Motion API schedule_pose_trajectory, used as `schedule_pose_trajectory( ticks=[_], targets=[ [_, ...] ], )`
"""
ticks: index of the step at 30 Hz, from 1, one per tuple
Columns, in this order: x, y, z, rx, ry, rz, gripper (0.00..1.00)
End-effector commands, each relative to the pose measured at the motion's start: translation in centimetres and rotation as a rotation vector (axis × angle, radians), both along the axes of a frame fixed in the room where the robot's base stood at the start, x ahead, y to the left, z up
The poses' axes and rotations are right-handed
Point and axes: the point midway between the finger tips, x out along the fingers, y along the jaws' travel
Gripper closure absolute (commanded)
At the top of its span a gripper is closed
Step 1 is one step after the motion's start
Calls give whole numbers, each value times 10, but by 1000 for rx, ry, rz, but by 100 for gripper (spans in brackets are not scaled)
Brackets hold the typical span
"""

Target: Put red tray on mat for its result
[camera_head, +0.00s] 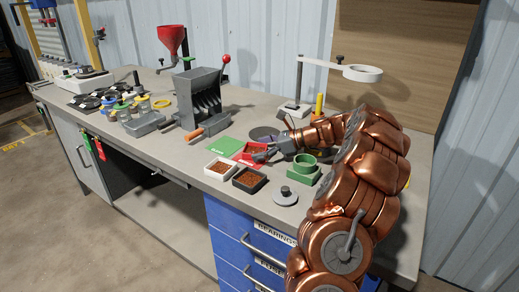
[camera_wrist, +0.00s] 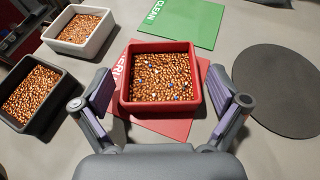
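The red tray (camera_wrist: 160,107) holds copper-coloured granules with a few white and blue bits among them. It sits on the red mat (camera_wrist: 176,128), whose white lettering is partly covered. The green mat (camera_wrist: 181,20), lettered CLEAN, lies bare beyond it and also shows in the head view (camera_head: 226,146). My gripper (camera_wrist: 162,95) is open, with one finger on each side of the red tray and a small gap on both sides. In the head view my gripper (camera_head: 262,155) is low over the tray and partly hides it.
A white tray (camera_wrist: 63,43) and a black tray (camera_wrist: 51,117), both with copper granules, stand to the left. A dark round disc (camera_wrist: 285,90) lies to the right. A green fixture (camera_head: 304,168) and a grey granulator (camera_head: 200,95) stand on the bench.

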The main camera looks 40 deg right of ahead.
Motion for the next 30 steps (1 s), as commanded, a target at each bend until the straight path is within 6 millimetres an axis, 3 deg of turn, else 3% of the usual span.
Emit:
schedule_pose_trajectory(
  ticks=[14, 30],
  targets=[
    [-4, -3, 5, 0, -1, -1, 0],
    [-50, -45, 31, -1, -1, -2, 0]
  ],
)
